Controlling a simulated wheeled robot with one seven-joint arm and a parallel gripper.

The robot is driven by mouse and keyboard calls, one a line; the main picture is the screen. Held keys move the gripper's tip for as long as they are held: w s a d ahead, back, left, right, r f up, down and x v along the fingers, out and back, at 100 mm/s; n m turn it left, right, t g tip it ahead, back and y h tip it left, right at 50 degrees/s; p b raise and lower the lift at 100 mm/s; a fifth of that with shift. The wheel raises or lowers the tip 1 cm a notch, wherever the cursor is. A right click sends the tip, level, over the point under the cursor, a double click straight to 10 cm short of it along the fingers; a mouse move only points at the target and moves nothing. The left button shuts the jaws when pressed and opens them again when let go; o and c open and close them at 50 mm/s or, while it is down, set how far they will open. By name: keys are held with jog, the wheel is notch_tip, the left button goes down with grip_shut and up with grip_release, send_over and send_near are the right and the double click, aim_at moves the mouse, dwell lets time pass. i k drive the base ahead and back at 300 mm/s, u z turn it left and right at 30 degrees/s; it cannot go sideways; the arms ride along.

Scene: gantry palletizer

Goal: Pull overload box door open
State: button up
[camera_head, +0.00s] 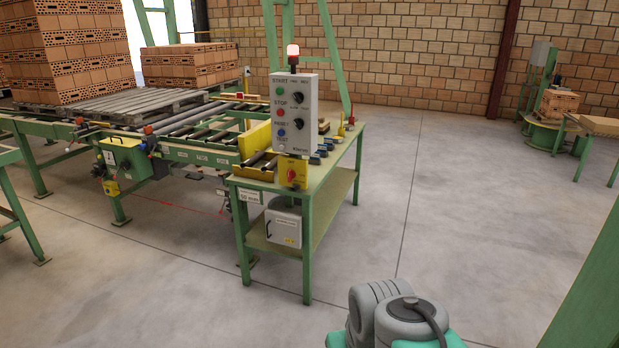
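A small white-grey box (284,227) stands on the lower shelf of the green bench. It has a flat front door with a dark handle at its left edge, a small label and a yellow sticker. The door looks closed against the box. This appears to be the overload box, but its label is too small to read. Grey and teal links of my arm show at the bottom of the picture, right of the bench and well apart from the box. My gripper is not in view.
The green bench (341,173) carries a grey control panel (296,130) and a yellow box with a red switch (291,172). A roller conveyor (190,135) joins at left. A green post (590,290) stands near at right. The floor (440,220) right of the bench is clear.

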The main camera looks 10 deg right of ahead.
aim_at(281, 227)
jog(key=z, duration=0.05)
jog(key=i, duration=0.1)
jog(key=u, duration=0.3)
jog(key=k, duration=0.25)
jog(key=z, duration=0.6)
jog(key=i, duration=1)
jog(key=u, duration=0.8)
jog(key=i, duration=0.75)
jog(key=u, duration=1.15)
jog(key=i, duration=0.25)
jog(key=u, duration=0.2)
